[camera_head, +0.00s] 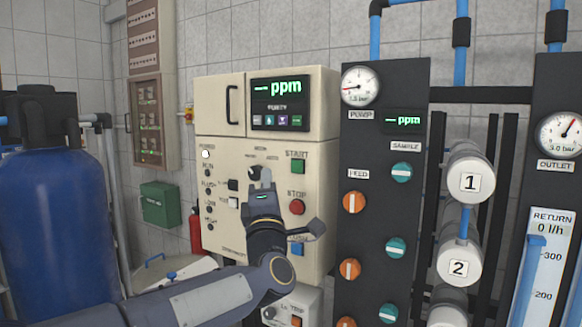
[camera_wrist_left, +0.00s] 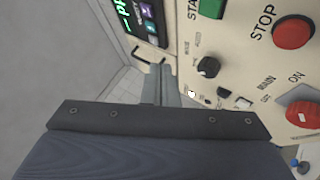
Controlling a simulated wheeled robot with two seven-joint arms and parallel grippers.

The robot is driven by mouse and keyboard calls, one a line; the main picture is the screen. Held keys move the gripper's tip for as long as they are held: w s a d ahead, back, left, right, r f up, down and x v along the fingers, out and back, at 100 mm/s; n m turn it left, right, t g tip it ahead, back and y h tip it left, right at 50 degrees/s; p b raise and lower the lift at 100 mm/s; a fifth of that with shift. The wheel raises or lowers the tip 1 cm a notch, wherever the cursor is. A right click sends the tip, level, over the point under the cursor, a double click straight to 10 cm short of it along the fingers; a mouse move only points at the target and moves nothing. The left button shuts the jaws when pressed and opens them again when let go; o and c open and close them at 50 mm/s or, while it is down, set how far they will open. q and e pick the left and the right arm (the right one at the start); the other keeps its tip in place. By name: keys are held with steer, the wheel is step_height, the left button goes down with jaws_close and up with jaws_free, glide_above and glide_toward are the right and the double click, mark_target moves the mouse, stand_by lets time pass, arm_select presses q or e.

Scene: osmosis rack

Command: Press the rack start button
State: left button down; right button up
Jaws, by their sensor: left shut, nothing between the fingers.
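The green square START button (camera_head: 298,167) is on the cream rack panel, under its label and above the round red STOP button (camera_head: 297,207). In the left wrist view the START button (camera_wrist_left: 212,9) is cut by the top edge, with the STOP button (camera_wrist_left: 292,33) to its right. My left gripper (camera_head: 265,176) is in front of the panel, left of and slightly below the START button, fingers pointing up in the head view. Its fingers (camera_wrist_left: 161,82) are shut and empty. I cannot tell the exact gap to the panel. My right gripper is in neither view.
A black mode knob (camera_wrist_left: 208,67) and small switches are close to my left fingers. A red main switch (camera_wrist_left: 304,114) is lower on the panel. A purity screen (camera_head: 279,103) is above. A dark gauge board (camera_head: 378,190) stands to the right, a blue tank (camera_head: 60,220) to the left.

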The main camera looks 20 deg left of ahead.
mark_target(292, 173)
arm_select(q)
steer(key=shift+s+d, duration=0.1)
steer(key=shift+s, duration=0.05)
steer(key=shift+h, duration=0.3)
steer(key=shift+w+d+p, duration=0.2)
steer(key=shift+w+p, duration=0.45)
steer(key=shift+w, duration=0.85)
steer(key=shift+w+d+p, duration=0.15)
steer(key=shift+w+p, duration=0.5)
steer(key=shift+w, duration=0.8)
steer(key=shift+w+d+p, duration=0.2)
steer(key=shift+w+p, duration=0.45)
steer(key=shift+w, duration=0.85)
steer(key=shift+w+b, duration=0.3)
steer(key=shift+w, duration=0.05)
steer(key=shift+d, duration=0.1)
